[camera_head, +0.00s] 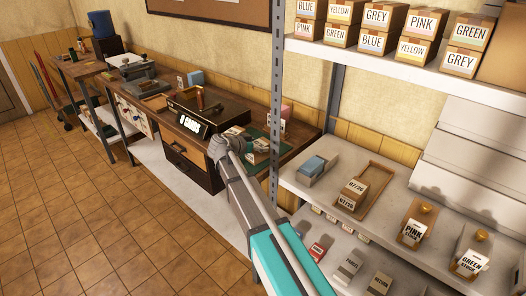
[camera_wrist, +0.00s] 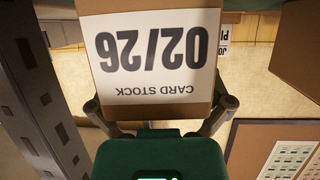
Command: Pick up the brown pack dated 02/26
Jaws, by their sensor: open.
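A brown pack with a white label reading "02/26 CARD STOCK" (camera_wrist: 152,58) fills the upper middle of the wrist view, its print upside down there. My gripper (camera_wrist: 160,108) has one finger at each side of the pack's near end and is open around it. In the head view my arm reaches to the desk, where a small brown pack with a pale label (camera_head: 259,146) shows just beyond my wrist. The fingers are not clear there. Whether they touch the pack cannot be told.
A grey shelf post (camera_head: 278,100) stands close to the right of my arm.

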